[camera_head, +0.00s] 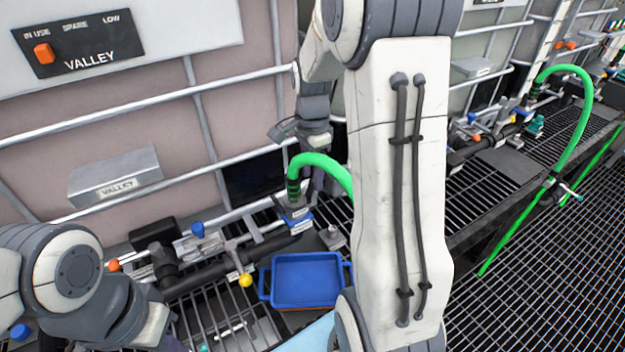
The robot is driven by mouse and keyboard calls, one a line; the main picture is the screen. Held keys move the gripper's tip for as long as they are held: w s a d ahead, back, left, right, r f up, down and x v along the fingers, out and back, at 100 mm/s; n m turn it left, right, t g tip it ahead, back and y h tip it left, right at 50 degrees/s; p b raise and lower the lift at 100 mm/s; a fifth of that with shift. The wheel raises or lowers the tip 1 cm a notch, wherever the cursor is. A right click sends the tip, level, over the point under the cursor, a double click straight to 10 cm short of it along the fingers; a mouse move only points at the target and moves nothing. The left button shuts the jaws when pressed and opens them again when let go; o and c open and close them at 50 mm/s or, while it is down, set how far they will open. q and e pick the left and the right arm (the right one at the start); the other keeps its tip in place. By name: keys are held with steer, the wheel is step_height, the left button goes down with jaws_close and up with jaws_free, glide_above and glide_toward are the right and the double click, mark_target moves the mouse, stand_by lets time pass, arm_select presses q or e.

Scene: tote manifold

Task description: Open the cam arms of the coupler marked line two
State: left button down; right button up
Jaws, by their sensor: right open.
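A coupler (293,210) stands upright on the pipework, left of my right arm, with a green hose (322,163) rising from its top and bending right behind that arm. A blue part with a small label (300,226) sits at its base; the label is too small to read. Its cam arms are too small and too covered to make out. My right gripper (300,152) is open, just above and behind the hose end; I cannot tell whether it touches. My left arm is at the lower left; its gripper (158,330) shows only in part, away from the coupler.
A blue tray (303,281) lies in front of the coupler. A yellow-knobbed valve handle (240,268) and a blue knob (198,230) stand to the left. White rails (150,101) cross before the tote marked VALLEY. Another green hose (570,120) loops at the right over open grating.

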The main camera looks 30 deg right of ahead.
mark_target(312, 181)
steer(key=shift+f, duration=1.55)
jaws_close()
